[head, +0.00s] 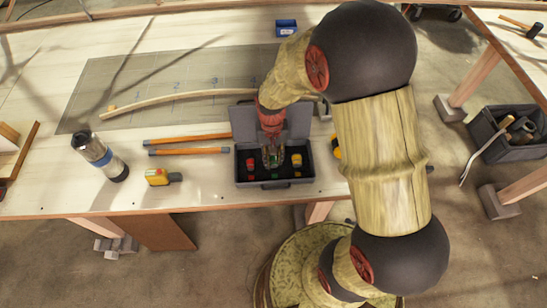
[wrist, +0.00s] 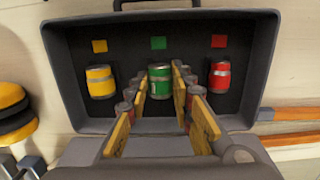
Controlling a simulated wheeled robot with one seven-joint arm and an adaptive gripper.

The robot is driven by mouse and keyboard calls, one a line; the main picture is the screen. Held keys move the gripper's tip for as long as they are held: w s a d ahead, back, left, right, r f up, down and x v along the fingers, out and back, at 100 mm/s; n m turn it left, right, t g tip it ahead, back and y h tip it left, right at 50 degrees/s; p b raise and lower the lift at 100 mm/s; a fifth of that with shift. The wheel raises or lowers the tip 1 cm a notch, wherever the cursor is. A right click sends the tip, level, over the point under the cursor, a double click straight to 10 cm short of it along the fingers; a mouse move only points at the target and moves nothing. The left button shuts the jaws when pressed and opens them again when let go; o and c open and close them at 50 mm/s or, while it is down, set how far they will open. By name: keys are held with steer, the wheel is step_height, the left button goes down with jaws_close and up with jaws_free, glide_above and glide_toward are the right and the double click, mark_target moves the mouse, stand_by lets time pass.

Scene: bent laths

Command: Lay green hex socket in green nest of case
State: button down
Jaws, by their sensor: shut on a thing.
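The green hex socket (wrist: 160,86) is between the fingertips of my gripper (wrist: 161,93), which is shut on it. It lies at the middle place of the open grey case (wrist: 262,70), in line with the green square (wrist: 158,43). I cannot tell whether it touches the case floor. A yellow socket (wrist: 100,82) lies to its left and a red socket (wrist: 220,77) to its right, each by a square of its own colour. In the head view my gripper (head: 272,158) points down into the case (head: 240,182) and hides the green socket.
The case lid (head: 243,122) stands open at the back. A bent lath (head: 180,97) lies behind. A blue box (head: 286,28) stands at the far edge.

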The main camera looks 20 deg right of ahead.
steer(key=c, duration=1.5)
jaws_free()
steer(key=shift+r+p, duration=2.75)
steer(key=shift+r, duration=0.75)
